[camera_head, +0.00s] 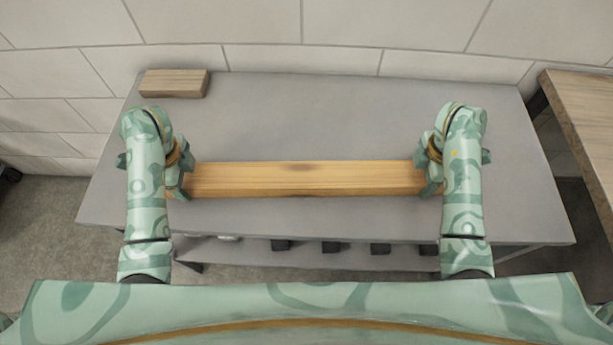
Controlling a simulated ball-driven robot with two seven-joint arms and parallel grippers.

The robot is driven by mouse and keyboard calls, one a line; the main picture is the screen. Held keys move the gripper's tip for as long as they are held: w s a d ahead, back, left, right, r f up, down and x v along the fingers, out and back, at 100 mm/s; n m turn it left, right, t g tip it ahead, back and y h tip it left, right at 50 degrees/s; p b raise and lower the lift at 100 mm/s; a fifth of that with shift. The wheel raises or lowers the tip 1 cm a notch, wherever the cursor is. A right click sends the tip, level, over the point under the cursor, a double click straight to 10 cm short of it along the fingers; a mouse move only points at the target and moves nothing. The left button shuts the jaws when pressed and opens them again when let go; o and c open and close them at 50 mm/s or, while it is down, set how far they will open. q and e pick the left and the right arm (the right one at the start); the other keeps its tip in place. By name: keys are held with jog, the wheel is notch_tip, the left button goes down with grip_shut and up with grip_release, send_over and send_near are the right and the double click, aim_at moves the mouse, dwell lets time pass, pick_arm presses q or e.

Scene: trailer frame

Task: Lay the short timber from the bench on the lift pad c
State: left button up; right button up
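A light-brown timber (305,179) with a dark knot near its middle lies level across the grey bench (330,120), parallel to its front edge. My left gripper (182,170) is at the timber's left end and my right gripper (430,168) is at its right end. The fingers overlap both ends, so I cannot tell whether they are closed on the wood. I also cannot tell whether the timber touches the bench top. No lift pad can be made out.
A small wooden block (174,83) lies at the bench's back left corner. A tiled wall (260,40) runs behind the bench. A wooden table (585,110) stands at the right. Several dark blocks (331,247) sit on a shelf below. The bench's back middle is clear.

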pick_arm(q)
jog(key=c, duration=0.7)
pick_arm(e)
jog(key=c, duration=0.7)
pick_arm(q)
jog(key=shift+o, duration=0.2)
pick_arm(e)
jog(key=shift+o, duration=0.2)
pick_arm(q)
jog(key=shift+r, duration=0.15)
pick_arm(e)
jog(key=shift+w+r, duration=0.1)
jog(key=shift+r, duration=0.05)
